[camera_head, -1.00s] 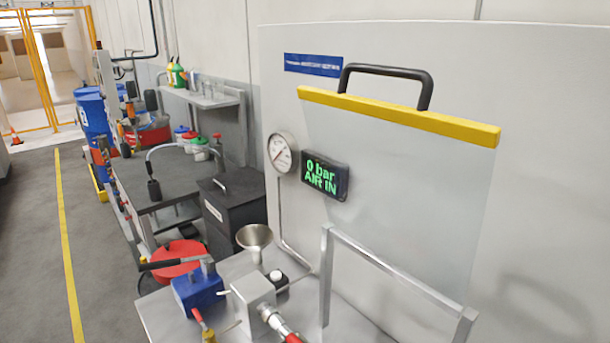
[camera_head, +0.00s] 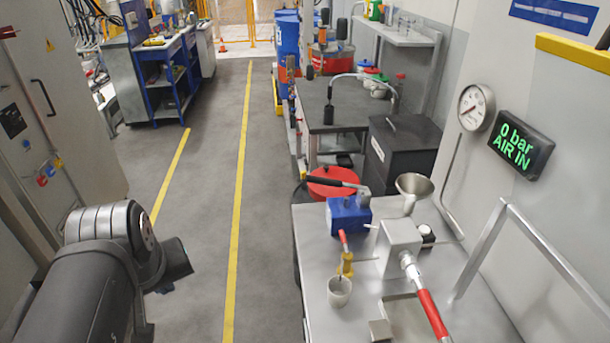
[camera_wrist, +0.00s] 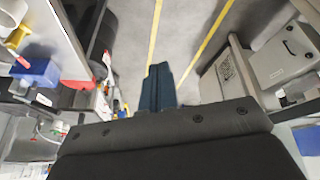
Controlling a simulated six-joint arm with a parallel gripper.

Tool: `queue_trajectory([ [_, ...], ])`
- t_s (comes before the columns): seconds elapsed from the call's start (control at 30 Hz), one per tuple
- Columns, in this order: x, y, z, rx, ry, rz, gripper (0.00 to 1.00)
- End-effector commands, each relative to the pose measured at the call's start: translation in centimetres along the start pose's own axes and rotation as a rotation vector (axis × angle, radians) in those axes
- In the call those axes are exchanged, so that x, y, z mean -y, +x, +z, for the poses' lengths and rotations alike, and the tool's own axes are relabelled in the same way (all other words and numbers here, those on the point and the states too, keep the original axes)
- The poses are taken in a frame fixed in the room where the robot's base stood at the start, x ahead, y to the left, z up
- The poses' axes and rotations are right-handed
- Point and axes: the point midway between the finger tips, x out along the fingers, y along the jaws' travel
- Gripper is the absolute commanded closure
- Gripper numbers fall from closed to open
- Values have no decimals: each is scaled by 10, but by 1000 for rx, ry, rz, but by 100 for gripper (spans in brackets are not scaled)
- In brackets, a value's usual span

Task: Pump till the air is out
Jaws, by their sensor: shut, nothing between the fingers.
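A blue hand pump (camera_head: 348,214) with a black lever (camera_head: 335,180) stands on the steel bench (camera_head: 310,265). A red-handled lever (camera_head: 430,312) comes off a grey block (camera_head: 398,245) beside it. A red-handled valve with a yellow body (camera_head: 346,264) sits above a small cup (camera_head: 339,291). The display (camera_head: 520,146) reads "0 bar AIR IN", next to a round gauge (camera_head: 476,106). In the wrist view my gripper (camera_wrist: 157,72) is shut and empty, pointing over the floor. A blue block, probably the pump (camera_wrist: 38,72), shows at the left there, apart from my fingers.
A funnel (camera_head: 413,186) stands behind the grey block. A metal frame (camera_head: 530,240) rises at the bench's right. A dark cabinet (camera_head: 398,155) and a workbench (camera_head: 345,105) stand behind. The floor aisle (camera_head: 210,200) left of the bench is clear.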

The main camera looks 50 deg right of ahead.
Motion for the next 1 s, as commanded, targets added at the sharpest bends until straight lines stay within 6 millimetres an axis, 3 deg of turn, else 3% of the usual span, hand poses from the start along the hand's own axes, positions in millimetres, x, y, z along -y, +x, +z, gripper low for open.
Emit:
queue_trajectory([
  [0.1,-20,-6,-27,28,-15,6,100],
  [0.5,-98,-13,-103,112,-80,5,100],
  [1.0,-225,3,-164,199,-158,-34,100],
])
